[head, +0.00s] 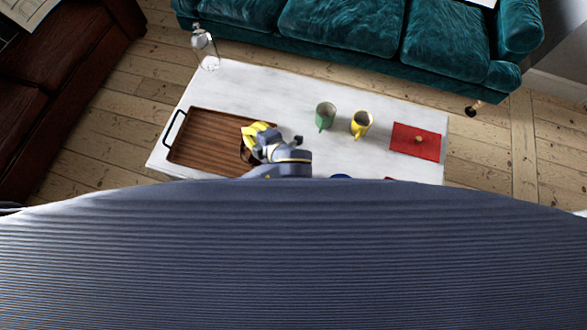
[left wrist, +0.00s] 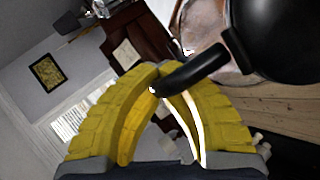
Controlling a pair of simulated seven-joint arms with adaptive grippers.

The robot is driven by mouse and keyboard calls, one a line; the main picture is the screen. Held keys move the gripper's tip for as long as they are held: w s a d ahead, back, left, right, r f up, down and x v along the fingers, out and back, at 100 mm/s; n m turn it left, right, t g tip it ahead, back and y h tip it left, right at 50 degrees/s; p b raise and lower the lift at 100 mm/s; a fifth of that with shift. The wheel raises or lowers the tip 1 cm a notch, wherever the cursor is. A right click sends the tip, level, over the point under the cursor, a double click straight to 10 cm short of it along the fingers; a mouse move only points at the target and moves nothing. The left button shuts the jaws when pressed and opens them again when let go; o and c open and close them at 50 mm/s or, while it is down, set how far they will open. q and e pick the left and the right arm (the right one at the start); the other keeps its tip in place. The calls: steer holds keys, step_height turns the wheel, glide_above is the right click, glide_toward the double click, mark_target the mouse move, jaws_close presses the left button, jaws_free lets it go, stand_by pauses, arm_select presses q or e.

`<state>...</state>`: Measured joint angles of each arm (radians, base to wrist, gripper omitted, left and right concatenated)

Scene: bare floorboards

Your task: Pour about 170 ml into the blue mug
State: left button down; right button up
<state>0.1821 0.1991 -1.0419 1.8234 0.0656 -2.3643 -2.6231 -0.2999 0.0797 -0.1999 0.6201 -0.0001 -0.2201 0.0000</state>
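In the head view a small blue rim (head: 341,177), probably the blue mug, shows at the edge of my body, which hides the rest. My left gripper (head: 258,130) is over the right part of the wooden tray. In the left wrist view its yellow fingers (left wrist: 155,85) are closed around the black handle (left wrist: 195,70) of a rounded black vessel (left wrist: 285,40). The vessel is cut off by the picture edge, and its contents are hidden. In the head view the gripper and arm mostly cover it. My right gripper does not show.
The wooden tray (head: 200,140) lies on the left of the white marble table (head: 285,95). A green mug (head: 325,115) and a yellow mug (head: 361,123) stand right of the gripper. A red flat item (head: 415,141) lies farther right. A clear glass bottle (head: 205,50) is at the back left.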

arm_select(q)
steer(key=shift+s+d+r+y+p, duration=0.25)
steer(key=shift+d+r+y+p, duration=0.3)
steer(key=shift+p, duration=0.25)
steer(key=shift+w+a+f+h, duration=0.1)
steer(key=shift+a+f+h, duration=0.1)
steer(key=shift+h, duration=0.05)
steer(key=w+a+f+n+g+h, duration=0.1)
steer(key=w+a+f+h, duration=0.1)
steer(key=a+f+h, duration=0.1)
steer(key=shift+a+f+n+g, duration=0.35)
steer(key=shift+a+f, duration=0.45)
steer(key=shift+a, duration=0.35)
steer(key=shift+w+a+f+n+g+h+b, duration=0.15)
steer(key=shift+w+a+f+n+h+b, duration=0.1)
steer(key=shift+w+a+n+h+b, duration=0.25)
steer(key=shift+w+a+f+n+g+h+b, duration=0.1)
steer(key=shift+a+f+h+b, duration=0.25)
steer(key=shift+h, duration=0.35)
steer(key=shift+a, duration=0.1)
